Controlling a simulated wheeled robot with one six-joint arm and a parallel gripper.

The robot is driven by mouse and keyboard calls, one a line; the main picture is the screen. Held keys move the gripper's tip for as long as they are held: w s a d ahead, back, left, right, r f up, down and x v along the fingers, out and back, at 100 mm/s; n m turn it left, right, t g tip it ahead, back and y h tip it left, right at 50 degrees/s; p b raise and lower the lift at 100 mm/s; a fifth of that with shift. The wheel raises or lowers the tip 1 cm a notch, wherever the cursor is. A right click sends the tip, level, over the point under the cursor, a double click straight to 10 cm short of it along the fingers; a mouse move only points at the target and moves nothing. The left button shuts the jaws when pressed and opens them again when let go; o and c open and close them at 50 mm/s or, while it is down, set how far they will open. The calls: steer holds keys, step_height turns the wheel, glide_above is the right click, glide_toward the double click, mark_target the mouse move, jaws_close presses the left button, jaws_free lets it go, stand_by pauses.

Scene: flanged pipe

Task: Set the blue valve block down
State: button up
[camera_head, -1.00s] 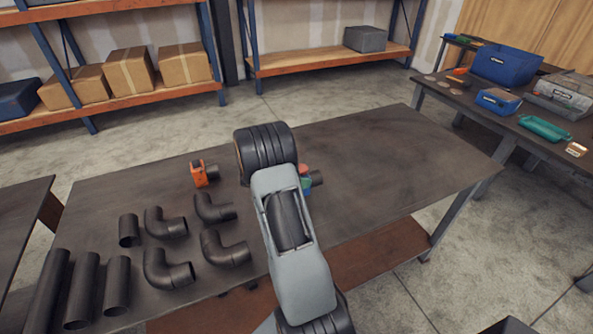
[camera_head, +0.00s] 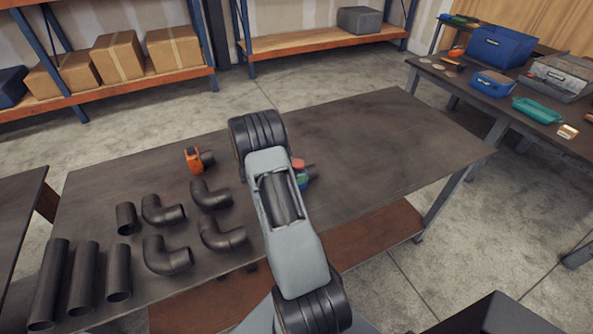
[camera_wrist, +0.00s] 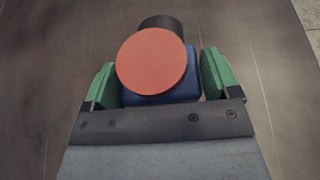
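The blue valve block (camera_wrist: 160,97) shows in the wrist view, mostly under its round red top (camera_wrist: 152,62), with a dark pipe stub (camera_wrist: 162,23) beyond it.
An orange-and-black valve (camera_head: 194,159) stands left of my arm. Several black elbows (camera_head: 168,258) and straight pipes (camera_head: 84,275) cover the bench's left part. The bench's right part is clear. A side table (camera_head: 465,80) with bins stands at right.

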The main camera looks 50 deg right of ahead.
steer(key=o, duration=0.3)
steer(key=shift+r, duration=0.1)
steer(key=b+v, duration=0.2)
steer(key=v, duration=0.8)
steer(key=s+a+r+m+t+y, duration=0.3)
steer(key=s+a+r+m+y, duration=0.1)
steer(key=a, duration=0.4)
steer(key=s+a+r+m+t+y, duration=0.3)
steer(key=s+a+r+m+y, duration=0.1)
steer(key=a, duration=0.5)
steer(key=s+a+r+m+t+y, duration=0.3)
steer(key=s+a+r+m+y, duration=0.1)
steer(key=a, duration=0.5)
steer(key=shift+s+r+m, duration=0.8)
steer(key=shift+s+r, duration=0.2)
steer(key=shift+r, duration=0.25)
